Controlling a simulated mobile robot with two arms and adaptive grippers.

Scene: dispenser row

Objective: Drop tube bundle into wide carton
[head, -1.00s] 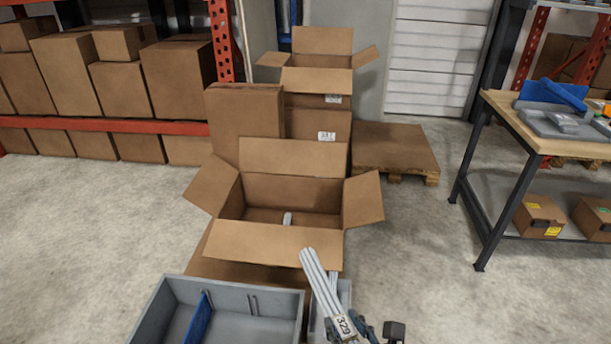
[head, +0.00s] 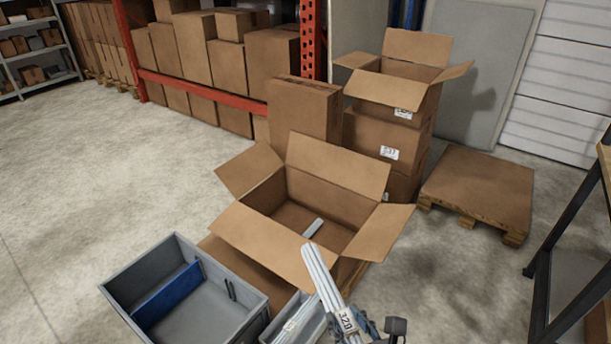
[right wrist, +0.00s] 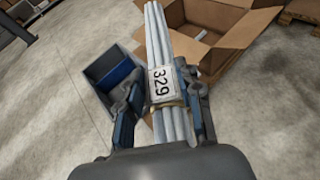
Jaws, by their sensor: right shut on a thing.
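The tube bundle (head: 322,278) is several pale grey tubes with a white label reading 329. My right gripper (head: 352,330) is shut on it at the label, and the tubes point up and away. In the right wrist view the bundle (right wrist: 160,40) lies between both fingers of the gripper (right wrist: 160,95). The wide carton (head: 262,234) stands open with its flaps spread, just beyond the bundle's far end. A short pale piece (head: 313,228) lies inside it. The bundle's tip overlaps the near flap in the picture; I cannot tell whether they touch. My left gripper is out of view.
A grey bin (head: 250,297) with a blue divider stands left of the bundle, beside a narrower grey bin (head: 284,322). Taller cartons (head: 378,135) stand behind, one open on top. A pallet (head: 478,190) lies to the right. A dark-legged workbench (head: 570,215) is at the right edge.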

